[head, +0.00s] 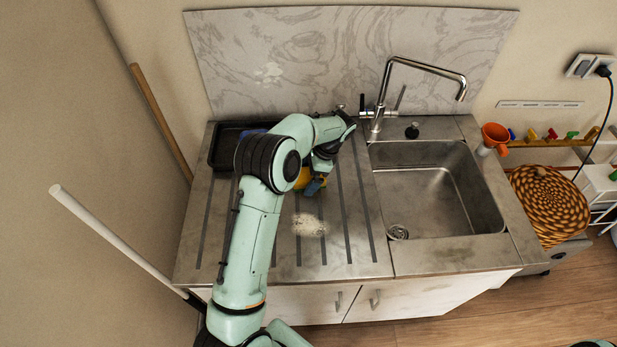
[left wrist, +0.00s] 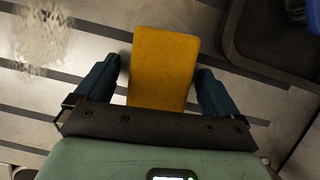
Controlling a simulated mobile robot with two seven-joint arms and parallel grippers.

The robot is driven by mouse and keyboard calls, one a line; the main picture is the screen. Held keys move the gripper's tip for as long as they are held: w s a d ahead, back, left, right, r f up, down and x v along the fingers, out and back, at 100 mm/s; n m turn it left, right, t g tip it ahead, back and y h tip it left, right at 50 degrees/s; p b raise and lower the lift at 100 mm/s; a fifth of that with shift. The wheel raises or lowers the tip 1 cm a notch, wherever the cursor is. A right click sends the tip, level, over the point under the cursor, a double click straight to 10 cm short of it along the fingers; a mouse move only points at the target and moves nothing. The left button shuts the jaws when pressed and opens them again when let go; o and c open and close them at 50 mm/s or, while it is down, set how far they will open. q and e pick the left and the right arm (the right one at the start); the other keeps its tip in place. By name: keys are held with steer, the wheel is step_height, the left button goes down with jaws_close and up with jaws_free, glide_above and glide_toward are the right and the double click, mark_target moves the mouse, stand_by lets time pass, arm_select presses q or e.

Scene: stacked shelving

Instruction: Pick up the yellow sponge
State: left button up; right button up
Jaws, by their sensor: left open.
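The yellow sponge (left wrist: 163,66) lies on the grooved drainboard. In the left wrist view it sits between the two blue fingers of my left gripper (left wrist: 160,85), with a gap on both sides. The gripper is open and pointing down at the sponge. In the head view the sponge (head: 302,178) is mostly hidden behind my left arm, and only a yellow patch shows beside the gripper (head: 314,186). My right gripper is not in view.
A dark tray (head: 222,152) stands at the back left of the drainboard. The sink basin (head: 440,195) with a tall tap (head: 385,85) is to the right. A pale wet patch (head: 309,225) lies in front of the sponge.

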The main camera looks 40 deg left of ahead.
arm_select(q)
steer(key=c, duration=1)
steer(key=shift+r, duration=0.15)
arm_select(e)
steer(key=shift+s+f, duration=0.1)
arm_select(q)
steer(key=shift+r, duration=0.25)
step_height(320, 180, up, 9)
steer(key=shift+w+f+p, duration=0.1)
steer(key=shift+p, duration=0.3)
step_height(320, 180, up, 11)
glide_above(308, 174)
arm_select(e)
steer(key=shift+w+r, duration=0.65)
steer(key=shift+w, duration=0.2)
arm_select(q)
steer(key=shift+o, duration=0.7)
steer(key=shift+c, duration=0.5)
steer(key=shift+d+f, duration=0.1)
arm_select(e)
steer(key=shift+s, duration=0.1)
